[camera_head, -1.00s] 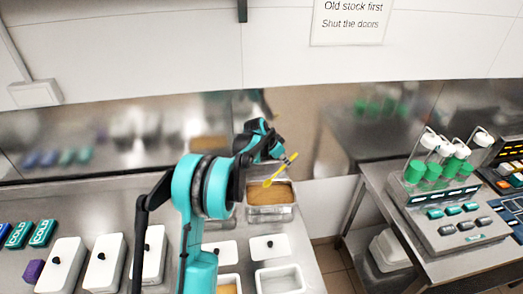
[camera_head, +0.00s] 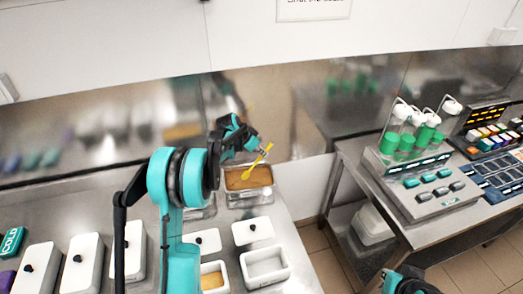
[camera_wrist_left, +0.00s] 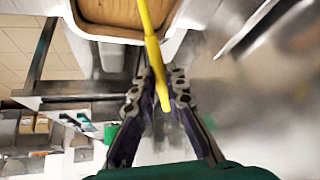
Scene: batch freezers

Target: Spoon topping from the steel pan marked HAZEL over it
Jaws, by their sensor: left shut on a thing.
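A steel pan (camera_head: 250,201) with a tan-brown filling stands at the back of the counter; no marking on it can be read. My left gripper (camera_head: 259,151) is shut on the handle of a yellow spoon (camera_head: 264,158), above the pan's back edge. The spoon slants down to the left over the filling. In the left wrist view, the spoon (camera_wrist_left: 149,38) runs up from between the fingers (camera_wrist_left: 155,88) across the pan's filling (camera_wrist_left: 110,12). Whether its tip touches the filling I cannot tell. Part of my right arm shows at the bottom right; its fingers cannot be made out.
A white open tub (camera_head: 265,281) and another tub with tan content (camera_head: 213,281) stand in front. White lids (camera_head: 252,231) lie behind them. White lidded tubs (camera_head: 83,262) stand at the left. A side table holds green-filled dispensers (camera_head: 405,145) and a button panel (camera_head: 435,200).

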